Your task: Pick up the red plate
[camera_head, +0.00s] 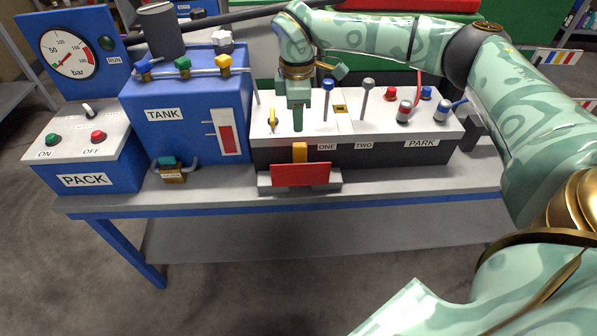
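The red plate (300,174) stands nearly upright at the table's front edge, low in front of the ONE lever, in or against a grey holder (328,181). A yellow-orange tab (299,152) rises from its upper edge. My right gripper (298,129) points down above and behind the plate, over the light top of the lever box, apart from the plate. Its fingers are seen in line, so the gap between them is hidden. My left gripper is not in view.
The lever box (384,155) carries levers ONE and TWO and the PARK controls, close to my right gripper. A yellow switch (272,119) is just left of it. The blue TANK (187,120) and PACK (85,180) units fill the table's left.

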